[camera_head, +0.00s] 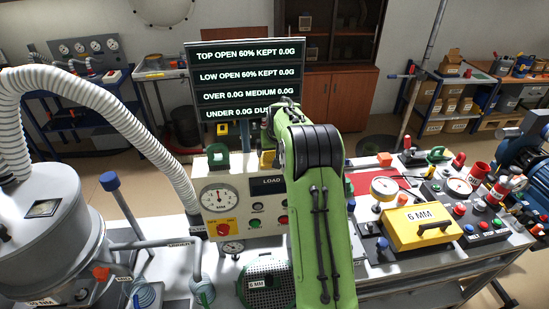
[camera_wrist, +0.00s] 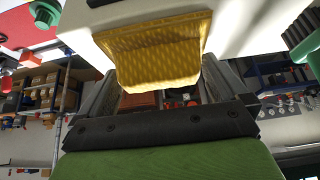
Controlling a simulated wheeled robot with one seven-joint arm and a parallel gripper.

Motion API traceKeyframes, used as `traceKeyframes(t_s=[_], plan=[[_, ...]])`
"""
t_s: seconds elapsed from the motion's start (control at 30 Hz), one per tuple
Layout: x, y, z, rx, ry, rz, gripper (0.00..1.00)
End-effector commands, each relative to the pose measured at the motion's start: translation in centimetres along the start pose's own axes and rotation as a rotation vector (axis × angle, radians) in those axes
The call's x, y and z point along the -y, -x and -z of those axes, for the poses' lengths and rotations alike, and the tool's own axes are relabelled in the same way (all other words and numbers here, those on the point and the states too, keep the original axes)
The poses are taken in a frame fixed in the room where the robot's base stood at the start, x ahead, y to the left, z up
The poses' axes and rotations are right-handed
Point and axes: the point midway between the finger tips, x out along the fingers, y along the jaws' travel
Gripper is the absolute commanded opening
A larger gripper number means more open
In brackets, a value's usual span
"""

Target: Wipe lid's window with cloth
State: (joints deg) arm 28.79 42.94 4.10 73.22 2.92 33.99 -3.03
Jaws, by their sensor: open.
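The lid (camera_head: 70,195) is the grey top of a round drum at the left in the head view. Its window (camera_head: 45,208) is a small dark pane with a light frame. The yellow patterned cloth (camera_wrist: 155,45) hangs over the edge of a white housing in the wrist view. A yellow patch beside my arm in the head view (camera_head: 267,159) looks like the same cloth. My gripper (camera_wrist: 157,82) is open, with its fingers at either side of the cloth's lower part. I cannot tell whether they touch it. My arm hides the gripper in the head view.
The white panel box (camera_head: 228,200) with a gauge and buttons stands beside my arm. A ribbed white hose (camera_head: 130,125) arches from the drum to the bench. A yellow 6 MM box (camera_head: 420,228) and several controls crowd the right bench. A dark display (camera_head: 247,78) stands behind.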

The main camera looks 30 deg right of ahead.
Motion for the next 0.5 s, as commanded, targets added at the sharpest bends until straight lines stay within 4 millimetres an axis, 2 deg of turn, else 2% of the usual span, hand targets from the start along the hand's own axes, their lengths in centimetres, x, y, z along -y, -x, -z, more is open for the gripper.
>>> traceKeyframes(t_s=[0.07, 0.1, 0.23, 0.27, 0.3, 0.47, 0.5], plan=[[0.01, 0.04, 0.01, 0.0, 0.0, 0.0, 1.0], [0.0, 0.05, 0.01, 0.0, 0.0, 0.0, 0.97], [0.0, 0.07, 0.01, 0.0, 0.0, 0.0, 0.79], [0.0, 0.07, 0.01, 0.0, 0.0, 0.0, 0.79], [0.0, 0.08, 0.01, 0.0, 0.0, 0.0, 0.89], [0.0, 0.09, 0.01, 0.0, 0.0, 0.0, 0.64], [0.0, 0.1, 0.03, 0.0, 0.0, 0.0, 0.62]])
